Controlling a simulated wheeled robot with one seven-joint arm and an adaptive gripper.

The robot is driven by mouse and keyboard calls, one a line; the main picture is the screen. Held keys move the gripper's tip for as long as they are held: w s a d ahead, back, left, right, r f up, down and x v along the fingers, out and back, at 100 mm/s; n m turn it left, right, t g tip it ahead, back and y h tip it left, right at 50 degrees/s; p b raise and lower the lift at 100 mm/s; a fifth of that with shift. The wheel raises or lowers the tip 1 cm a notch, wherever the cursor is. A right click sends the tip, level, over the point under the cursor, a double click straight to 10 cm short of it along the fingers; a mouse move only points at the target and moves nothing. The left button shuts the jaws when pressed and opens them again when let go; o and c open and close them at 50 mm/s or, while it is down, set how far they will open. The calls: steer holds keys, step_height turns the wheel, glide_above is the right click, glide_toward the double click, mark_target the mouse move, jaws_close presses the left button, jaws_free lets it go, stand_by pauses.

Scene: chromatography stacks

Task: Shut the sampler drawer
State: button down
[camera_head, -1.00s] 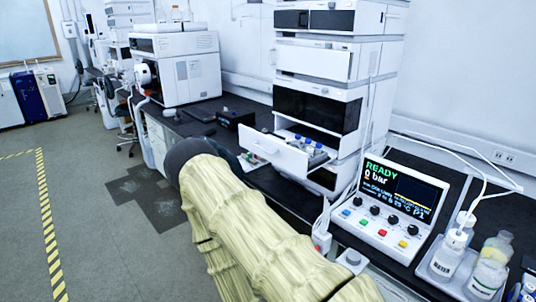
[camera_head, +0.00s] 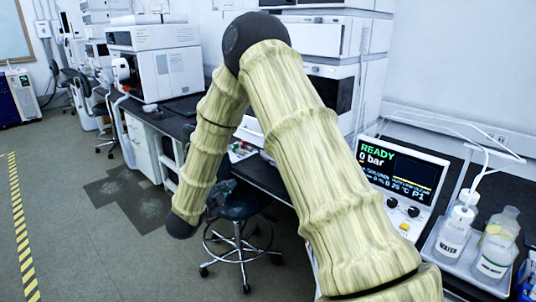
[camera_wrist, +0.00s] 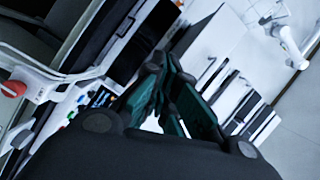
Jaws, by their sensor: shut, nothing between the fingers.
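The sampler drawer is mostly hidden behind my arm in the head view. A small white piece of what looks like its front (camera_head: 249,132) shows between my arm links, beside the white instrument stack (camera_head: 372,70). How far out it stands cannot be seen now. My gripper (camera_wrist: 168,72) shows in the wrist view with its dark teal fingers together and empty. White panels with dark handles lie beyond the fingertips, and no contact with them is visible. I cannot tell the drawer for certain in the wrist view.
The control box with the READY screen (camera_head: 402,182) stands right of my arm. Bottles stand in a tray (camera_head: 442,262) farther right. A stool (camera_head: 238,232) stands by the bench, partly behind my arm. Another white instrument (camera_head: 160,62) stands at the left. Open floor lies left.

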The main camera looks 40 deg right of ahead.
steer(key=s+d+r+m+g+h+b, duration=0.2)
steer(key=d+r+m+g+h, duration=0.15)
steer(key=r+m+g, duration=0.45)
steer(key=w+d+r+t+p, duration=0.1)
steer(key=d+r+t+p, duration=0.1)
steer(key=d, duration=1.2)
steer(key=shift+m+y+p, duration=0.4)
steer(key=shift+y+p, duration=0.05)
steer(key=shift+p, duration=0.05)
steer(key=shift+w+d, duration=0.15)
steer(key=shift+d, duration=0.05)
